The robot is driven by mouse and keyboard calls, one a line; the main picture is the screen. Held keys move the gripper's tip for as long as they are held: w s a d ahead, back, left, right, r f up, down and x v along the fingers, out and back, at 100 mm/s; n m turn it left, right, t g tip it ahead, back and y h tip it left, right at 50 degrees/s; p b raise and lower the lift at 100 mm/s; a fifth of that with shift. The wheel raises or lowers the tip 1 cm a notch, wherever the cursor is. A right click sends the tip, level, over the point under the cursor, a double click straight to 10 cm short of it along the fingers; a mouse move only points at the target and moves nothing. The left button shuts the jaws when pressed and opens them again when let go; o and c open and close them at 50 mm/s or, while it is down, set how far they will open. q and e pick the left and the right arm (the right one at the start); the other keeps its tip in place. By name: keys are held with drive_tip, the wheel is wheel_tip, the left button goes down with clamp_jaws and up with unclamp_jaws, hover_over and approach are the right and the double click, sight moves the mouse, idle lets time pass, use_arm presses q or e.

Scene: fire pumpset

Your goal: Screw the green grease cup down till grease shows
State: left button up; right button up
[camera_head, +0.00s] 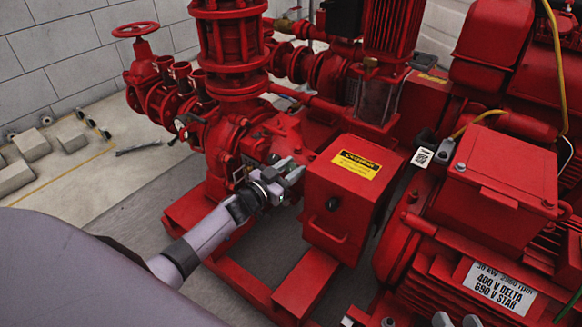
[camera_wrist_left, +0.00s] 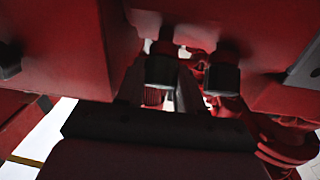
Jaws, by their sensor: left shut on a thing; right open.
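My left gripper (camera_head: 284,180) reaches in from the lower left. It is at the shaft side of the red pump (camera_head: 228,140), just left of the red box with the yellow label (camera_head: 342,190). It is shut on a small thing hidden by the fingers. I cannot make out the green grease cup in either view, and cannot tell whether it is what the fingers hold. In the left wrist view, dark cylindrical parts and a reddish ribbed part show in deep shadow. Two grey tips of my right gripper (camera_head: 457,320) show at the bottom edge, apart and empty.
The red motor (camera_head: 500,180) with its terminal box fills the right side. Red base-frame beams (camera_head: 306,282) run below the yellow-labelled box. Red valves (camera_head: 160,90) stand at the back left. The floor at the left is mostly clear, with concrete blocks (camera_head: 32,145).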

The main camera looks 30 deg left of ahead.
use_arm(q)
drive_tip(key=m+h, duration=0.2)
drive_tip(key=shift+w+a+r+m+g, duration=0.1)
drive_tip(key=shift+w+r+m+g, duration=0.05)
drive_tip(key=shift+r+m+g, duration=0.2)
drive_tip(key=m+g+h, duration=0.1)
drive_tip(key=m+h, duration=0.1)
drive_tip(key=m, duration=0.1)
drive_tip(key=shift+f+g, duration=0.1)
drive_tip(key=shift+g, duration=0.15)
drive_tip(key=m+g+h, duration=0.1)
drive_tip(key=m, duration=0.1)
drive_tip(key=shift+m, duration=0.35)
drive_tip(key=shift+m+g+h+b, duration=0.35)
drive_tip(key=shift+m+g+h, duration=0.15)
drive_tip(key=shift+m+g, duration=0.2)
drive_tip(key=shift+d, duration=0.2)
drive_tip(key=o, duration=0.7)
drive_tip(key=shift+o, duration=0.2)
drive_tip(key=shift+f, duration=0.1)
